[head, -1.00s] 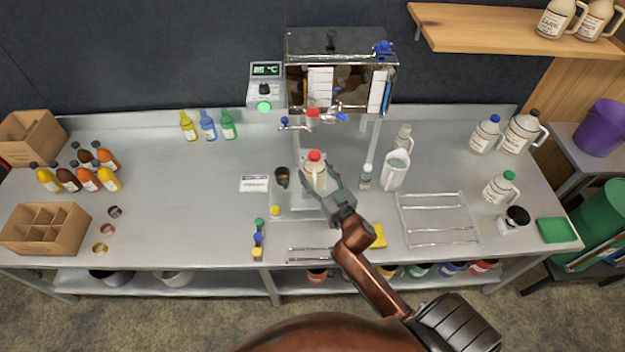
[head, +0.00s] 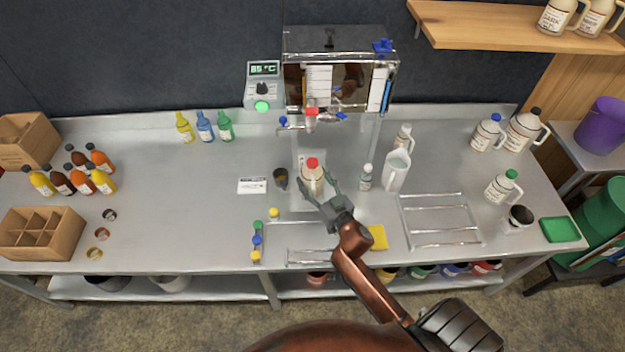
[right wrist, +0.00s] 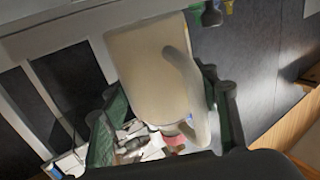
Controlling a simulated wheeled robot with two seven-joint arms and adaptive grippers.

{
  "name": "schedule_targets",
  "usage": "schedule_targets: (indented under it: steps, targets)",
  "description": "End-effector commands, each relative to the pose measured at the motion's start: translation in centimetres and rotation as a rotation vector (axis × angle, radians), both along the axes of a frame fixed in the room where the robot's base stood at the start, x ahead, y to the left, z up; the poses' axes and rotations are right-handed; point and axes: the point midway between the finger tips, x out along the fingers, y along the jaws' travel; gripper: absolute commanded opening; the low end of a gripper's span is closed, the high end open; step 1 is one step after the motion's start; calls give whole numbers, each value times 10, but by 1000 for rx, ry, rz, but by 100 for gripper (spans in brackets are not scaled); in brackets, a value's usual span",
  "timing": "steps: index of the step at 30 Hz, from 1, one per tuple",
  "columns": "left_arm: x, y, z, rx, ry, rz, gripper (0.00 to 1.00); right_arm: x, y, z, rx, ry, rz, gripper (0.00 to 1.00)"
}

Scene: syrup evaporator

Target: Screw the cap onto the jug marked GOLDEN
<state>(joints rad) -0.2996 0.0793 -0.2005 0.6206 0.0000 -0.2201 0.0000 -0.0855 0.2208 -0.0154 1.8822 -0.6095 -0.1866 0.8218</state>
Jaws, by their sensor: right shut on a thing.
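A cream jug (head: 312,180) with a red cap (head: 313,162) on its top stands upright near the middle of the bench, below the evaporator's outlet. Its label is too small to read in the head view. My right gripper (head: 321,190) reaches it from the front right and is shut on it, with a finger on either side. In the right wrist view the jug's pale body and handle (right wrist: 182,85) fill the space between the dark green fingers (right wrist: 158,110), and the red cap (right wrist: 174,139) shows in part. My left gripper is not in view.
The evaporator (head: 340,85) stands behind the jug. A dark cup (head: 281,178) is left of it; a small bottle (head: 366,177) and a white pitcher (head: 397,170) are right. A wire rack (head: 440,220) lies at front right.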

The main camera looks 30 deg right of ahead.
Motion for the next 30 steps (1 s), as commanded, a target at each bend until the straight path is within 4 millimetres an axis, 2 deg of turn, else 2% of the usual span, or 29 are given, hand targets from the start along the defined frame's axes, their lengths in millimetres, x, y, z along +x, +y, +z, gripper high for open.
schedule_targets:
  steps: [3,11,12,19,27,30]
  targets:
    - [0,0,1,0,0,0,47,0,0,4,-1,-5,1,0]
    - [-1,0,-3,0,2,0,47,0,0,-4,-1,-5,1,0]
    - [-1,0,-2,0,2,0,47,0,0,-6,-1,0,0,56]
    - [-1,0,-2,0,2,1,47,0,0,-5,-1,0,0,72]
    - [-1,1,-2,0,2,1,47,0,0,-5,-1,0,0,72]
    - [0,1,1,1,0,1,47,0,0,1,-2,-1,1,72]
